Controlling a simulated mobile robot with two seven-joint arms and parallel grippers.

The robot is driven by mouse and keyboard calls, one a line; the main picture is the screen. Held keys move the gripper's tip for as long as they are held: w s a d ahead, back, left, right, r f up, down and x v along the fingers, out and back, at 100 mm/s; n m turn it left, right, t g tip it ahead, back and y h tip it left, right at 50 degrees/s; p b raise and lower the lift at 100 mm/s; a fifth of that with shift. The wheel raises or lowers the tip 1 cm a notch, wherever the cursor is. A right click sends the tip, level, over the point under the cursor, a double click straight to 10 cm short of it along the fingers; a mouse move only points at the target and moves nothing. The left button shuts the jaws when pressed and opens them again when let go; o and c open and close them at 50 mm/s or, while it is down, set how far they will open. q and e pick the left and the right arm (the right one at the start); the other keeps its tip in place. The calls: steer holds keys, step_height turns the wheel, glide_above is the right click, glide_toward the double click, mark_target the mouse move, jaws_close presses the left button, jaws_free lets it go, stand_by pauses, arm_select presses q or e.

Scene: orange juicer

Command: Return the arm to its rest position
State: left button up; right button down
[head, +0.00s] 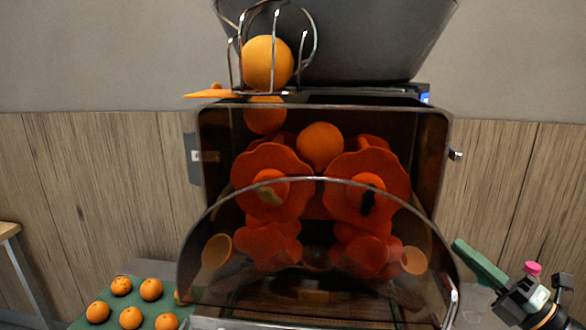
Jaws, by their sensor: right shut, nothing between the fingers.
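My right gripper (463,249) is at the lower right, beside the lower right corner of the orange juicer (448,130). Its green fingers are shut with nothing between them and point up and left. Its dark wrist runs out of the picture at the bottom right corner. From this view I cannot tell whether the fingertips touch the juicer's clear front cover (335,182). My left gripper is not in view.
An orange (267,62) sits in the wire feeder on top of the juicer, with more fruit inside. A green tray (75,324) with several oranges lies at lower left. A pink-capped object (532,268) shows by my right gripper. A wood-panelled wall (500,190) stands behind.

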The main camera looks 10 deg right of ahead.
steer(key=s+a+f+m+g+h+p, duration=0.1)
steer(key=s+a+f+m+h, duration=0.1)
steer(key=f+m+h, duration=0.4)
steer(key=s+a+f+m+g+h+p, duration=0.1)
steer(key=s+a+f+m, duration=0.1)
steer(key=f+m, duration=0.7)
steer(key=s+a+f+m+g+h+p, duration=0.15)
steer(key=f+m+h, duration=0.3)
steer(key=f, duration=0.55)
steer(key=s+a+f+m+g, duration=0.2)
steer(key=s+a+f, duration=0.2)
steer(key=s+a+f+m+g+y+p, duration=0.1)
steer(key=s+a+f+m+g, duration=0.1)
steer(key=s+a+f, duration=0.2)
steer(key=s+a+f+m+g, duration=0.2)
steer(key=s+a+f+m, duration=0.1)
steer(key=s, duration=0.3)
steer(key=shift+s+a+f+y, duration=0.1)
steer(key=shift+a+f+y, duration=0.25)
steer(key=shift+a+f, duration=0.25)
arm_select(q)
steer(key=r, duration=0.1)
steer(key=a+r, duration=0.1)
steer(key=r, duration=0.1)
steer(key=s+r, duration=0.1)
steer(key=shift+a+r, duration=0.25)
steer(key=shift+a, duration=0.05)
arm_select(e)
steer(key=shift+a+r, duration=0.1)
